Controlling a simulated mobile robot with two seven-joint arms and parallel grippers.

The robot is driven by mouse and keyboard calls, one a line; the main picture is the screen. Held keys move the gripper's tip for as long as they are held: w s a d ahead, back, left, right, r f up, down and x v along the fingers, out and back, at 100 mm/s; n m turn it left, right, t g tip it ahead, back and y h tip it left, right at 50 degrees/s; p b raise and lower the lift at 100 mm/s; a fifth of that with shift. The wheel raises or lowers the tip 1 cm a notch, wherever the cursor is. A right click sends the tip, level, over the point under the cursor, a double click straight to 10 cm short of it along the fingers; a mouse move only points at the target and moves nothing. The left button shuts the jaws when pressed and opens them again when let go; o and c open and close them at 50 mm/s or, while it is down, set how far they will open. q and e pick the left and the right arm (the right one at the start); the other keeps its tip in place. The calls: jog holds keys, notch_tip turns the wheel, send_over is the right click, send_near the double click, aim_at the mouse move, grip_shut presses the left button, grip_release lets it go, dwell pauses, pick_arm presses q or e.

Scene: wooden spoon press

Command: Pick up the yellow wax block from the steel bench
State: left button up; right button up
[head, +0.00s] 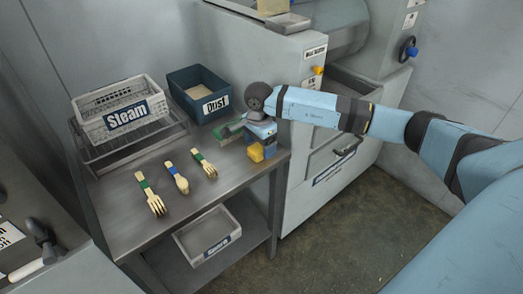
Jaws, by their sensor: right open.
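The yellow wax block (256,152) sits at the right end of the steel bench (115,190), close to its edge. My right gripper (261,143) reaches down from above, right at the block. It is open, and its fingers partly hide the block. I cannot tell whether the fingers touch it. My left gripper is out of view.
Several wooden utensils with coloured bands, such as a fork (150,194), lie mid-bench. A Steam crate (122,108) on a rack and a Dust bin (198,92) stand behind. A green-handled tool (229,129) lies beside my gripper. A grey machine (300,190) borders the bench's right.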

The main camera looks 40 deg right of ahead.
jog(key=shift+f, duration=0.3)
jog(key=c, duration=1.1)
jog(key=shift+r, duration=0.2)
